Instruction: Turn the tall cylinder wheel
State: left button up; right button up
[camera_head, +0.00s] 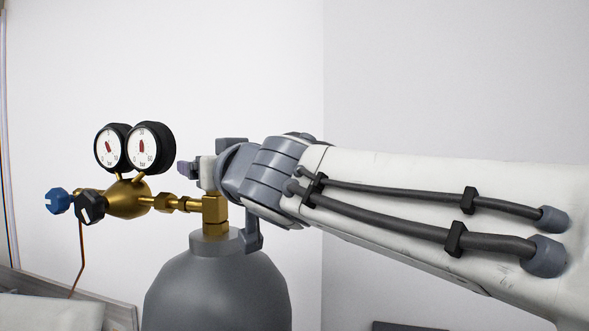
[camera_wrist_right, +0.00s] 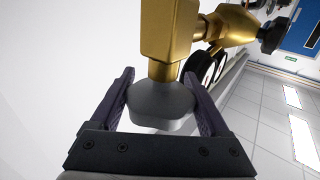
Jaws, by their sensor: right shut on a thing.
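The tall grey gas cylinder (camera_head: 215,290) stands upright in the head view, with a brass valve (camera_head: 213,210) on top. The grey faceted wheel (camera_wrist_right: 160,104) sits at the end of the brass valve in the right wrist view. My right gripper (camera_wrist_right: 164,88) has one dark purple finger on each side of the wheel and is shut on it. In the head view my right gripper (camera_head: 187,170) reaches in from the right above the brass valve, and it largely hides the wheel. My left gripper is not in view.
Two round gauges (camera_head: 148,147) sit left of the valve on a brass regulator (camera_head: 126,200). A blue knob (camera_head: 57,201) and a black knob (camera_head: 91,207) stick out from it. A thin copper pipe (camera_head: 81,262) runs down. White walls stand behind.

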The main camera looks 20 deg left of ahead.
jog(key=shift+d+r, duration=0.1)
jog(key=shift+r, duration=0.1)
jog(key=o, duration=1.2)
jog(key=shift+f, duration=0.1)
jog(key=shift+s, duration=0.1)
jog(key=shift+s+d, duration=0.2)
jog(key=shift+d, duration=0.1)
jog(key=b+v, duration=0.2)
jog(key=v, duration=0.7)
jog(key=shift+s+d, duration=0.2)
jog(key=shift+d, duration=0.05)
